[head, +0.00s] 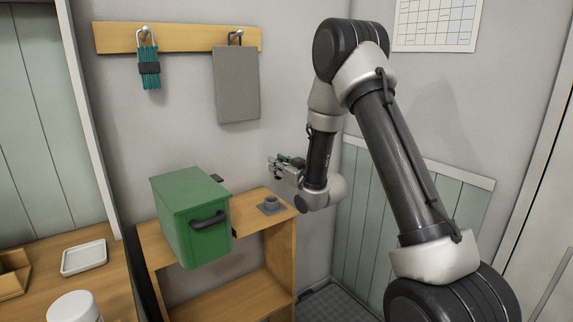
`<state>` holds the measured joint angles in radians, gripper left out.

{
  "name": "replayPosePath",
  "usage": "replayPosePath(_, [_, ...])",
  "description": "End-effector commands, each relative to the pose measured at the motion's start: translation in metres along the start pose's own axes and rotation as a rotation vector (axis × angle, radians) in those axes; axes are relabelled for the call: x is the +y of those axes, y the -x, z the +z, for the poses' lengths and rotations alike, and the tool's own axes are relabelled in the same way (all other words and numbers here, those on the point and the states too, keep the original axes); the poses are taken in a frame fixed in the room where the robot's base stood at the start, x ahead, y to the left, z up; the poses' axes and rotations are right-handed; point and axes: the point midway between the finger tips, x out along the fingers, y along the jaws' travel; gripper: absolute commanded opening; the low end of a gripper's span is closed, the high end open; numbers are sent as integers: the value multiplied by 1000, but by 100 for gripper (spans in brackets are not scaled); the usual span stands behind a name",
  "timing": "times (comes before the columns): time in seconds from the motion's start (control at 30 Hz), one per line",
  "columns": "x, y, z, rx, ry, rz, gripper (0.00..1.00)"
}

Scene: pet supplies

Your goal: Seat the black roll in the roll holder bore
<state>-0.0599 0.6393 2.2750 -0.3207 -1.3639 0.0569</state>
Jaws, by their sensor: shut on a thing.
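My gripper (273,164) is in the air above the right part of the wooden shelf unit, with its fingers pointing left. It is shut on a small dark thing (284,159), which I take for the black roll; it is partly hidden by the fingers and too small to show its outline. The roll holder (271,203) looks like a grey round cup on a flat square base. It stands on the shelf top, below my gripper and apart from it. Its bore opens upward, but the inside is hard to make out.
A green lidded box (193,226) with a black handle stands on the shelf unit (262,229), left of the holder. A wall rail (190,38) holds a teal bundle (149,68) and a grey cloth (237,85). A white tray (84,257) lies on the left counter.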

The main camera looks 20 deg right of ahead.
Motion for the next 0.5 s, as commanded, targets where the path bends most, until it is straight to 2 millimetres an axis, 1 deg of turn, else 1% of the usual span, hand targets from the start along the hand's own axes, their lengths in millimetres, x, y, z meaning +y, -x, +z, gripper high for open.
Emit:
replayPosePath(0.2, [-23,0,4,-4,-9,-135,1])
replayPosePath(0.3, [-31,0,6,-7,-14,-179,1])
replayPosePath(0.5, [-36,1,6,-8,-16,-204,1])
